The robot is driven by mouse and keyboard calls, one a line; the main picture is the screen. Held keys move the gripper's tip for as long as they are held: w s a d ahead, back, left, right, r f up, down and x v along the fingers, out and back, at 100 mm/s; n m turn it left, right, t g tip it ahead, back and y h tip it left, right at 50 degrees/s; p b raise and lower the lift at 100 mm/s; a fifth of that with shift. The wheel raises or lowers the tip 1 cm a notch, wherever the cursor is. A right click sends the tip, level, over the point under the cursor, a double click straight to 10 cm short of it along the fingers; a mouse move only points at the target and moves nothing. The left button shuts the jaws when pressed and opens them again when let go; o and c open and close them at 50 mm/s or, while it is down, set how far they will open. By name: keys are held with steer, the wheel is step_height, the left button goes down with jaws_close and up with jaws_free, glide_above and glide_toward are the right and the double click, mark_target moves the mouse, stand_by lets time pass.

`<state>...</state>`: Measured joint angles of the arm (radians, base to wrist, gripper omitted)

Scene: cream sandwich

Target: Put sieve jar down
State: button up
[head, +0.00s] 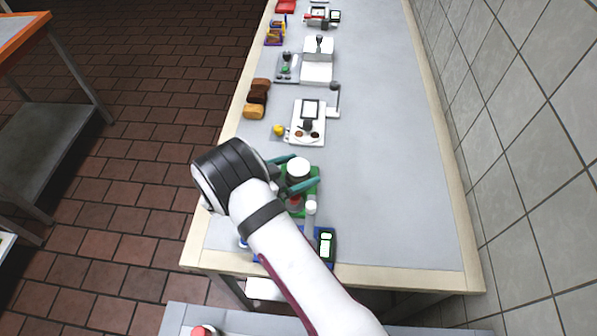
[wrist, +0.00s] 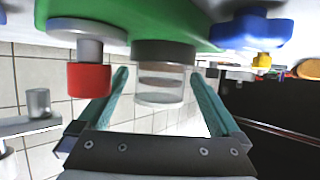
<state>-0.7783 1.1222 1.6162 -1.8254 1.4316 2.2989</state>
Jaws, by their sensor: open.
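The sieve jar (head: 298,168) has a white round top in the head view and stands on the green holder (head: 313,187) near the front of the table. In the wrist view, which looks inverted, the clear jar body (wrist: 161,84) meets a dark round seat on the green holder (wrist: 125,18). My gripper (head: 308,169) has its two teal fingers on either side of the jar. In the wrist view my gripper (wrist: 160,92) is open, with visible gaps between both fingers and the jar.
A red-ended cylinder (wrist: 90,78) stands beside the jar on the green holder. A blue stand (head: 290,230) and a dark device with a lit screen (head: 326,245) are nearer the front. Bread pieces (head: 256,97) and a white machine (head: 308,122) lie farther back. The table's right side is clear.

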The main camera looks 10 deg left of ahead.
mark_target(298, 166)
jaws_close()
steer(key=shift+r, duration=0.2)
steer(key=r, duration=0.9)
steer(key=shift+w, duration=0.2)
steer(key=w+a+n+t+y, duration=0.4)
steer(key=w+a+n+y, duration=0.2)
steer(key=w+n+y, duration=0.3)
steer(key=shift+y, duration=0.3)
steer(key=a+f, duration=0.2)
steer(key=a, duration=0.2)
steer(key=a+f, duration=0.3)
steer(key=a, duration=0.1)
steer(key=a+f, duration=0.2)
steer(key=a, duration=0.2)
steer(key=shift+s+f, duration=0.25)
steer(key=shift+a+f, duration=0.1)
steer(key=shift+f, duration=1.9)
